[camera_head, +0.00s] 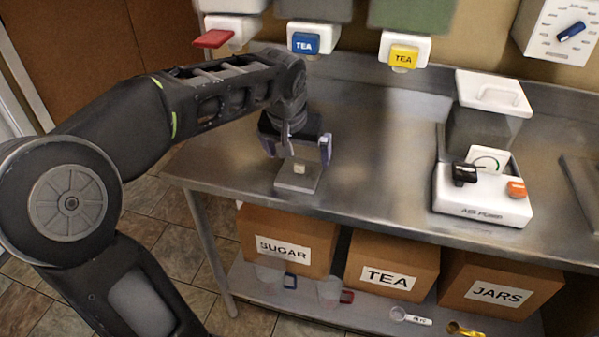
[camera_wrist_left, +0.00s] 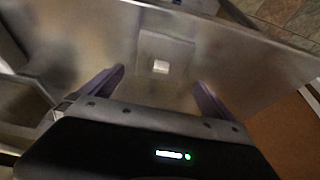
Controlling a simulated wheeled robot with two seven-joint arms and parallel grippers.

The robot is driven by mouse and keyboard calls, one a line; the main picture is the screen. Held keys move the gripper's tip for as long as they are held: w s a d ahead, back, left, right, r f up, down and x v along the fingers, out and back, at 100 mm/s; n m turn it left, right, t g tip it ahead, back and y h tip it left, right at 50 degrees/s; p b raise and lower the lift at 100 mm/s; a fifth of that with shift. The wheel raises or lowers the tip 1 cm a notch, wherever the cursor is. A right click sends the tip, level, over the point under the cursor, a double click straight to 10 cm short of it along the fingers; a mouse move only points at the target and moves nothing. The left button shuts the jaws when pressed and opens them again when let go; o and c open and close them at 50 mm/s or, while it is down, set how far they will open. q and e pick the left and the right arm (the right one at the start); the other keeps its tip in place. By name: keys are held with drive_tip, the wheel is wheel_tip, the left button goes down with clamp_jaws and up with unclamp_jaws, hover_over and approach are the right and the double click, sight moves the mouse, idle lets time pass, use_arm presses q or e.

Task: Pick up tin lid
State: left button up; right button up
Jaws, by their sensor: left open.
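The tin lid (camera_head: 300,184) is a flat, square, grey metal piece with a small pale knob on top. It lies on the steel counter near the front edge, left of the middle. It also shows in the left wrist view, where the lid (camera_wrist_left: 168,50) is ahead of the fingers with its white knob between their lines. My left gripper (camera_head: 299,152) is open and empty just above the lid, its fingers pointing down on either side of the knob. In the left wrist view my left gripper (camera_wrist_left: 160,82) has its two fingers well apart. My right gripper is not visible.
The steel counter (camera_head: 370,165) is clear right of the lid. A white appliance (camera_head: 482,195) stands further right. Dispensers with red, blue (camera_head: 304,43) and yellow taps hang at the back. Boxes labelled SUGAR (camera_head: 285,222), TEA and JARS stand on the lower shelf, with cups and scoops before them.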

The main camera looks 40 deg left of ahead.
sight(300, 165)
use_arm(q)
drive_tip(key=shift+x, duration=2.65)
drive_tip(key=shift+s, duration=0.2)
drive_tip(key=c, duration=1.2)
drive_tip(key=shift+c, duration=0.2)
wheel_tip(300, 165, up, 10)
drive_tip(key=shift+r+p, duration=0.1)
drive_tip(key=shift+p, duration=0.25)
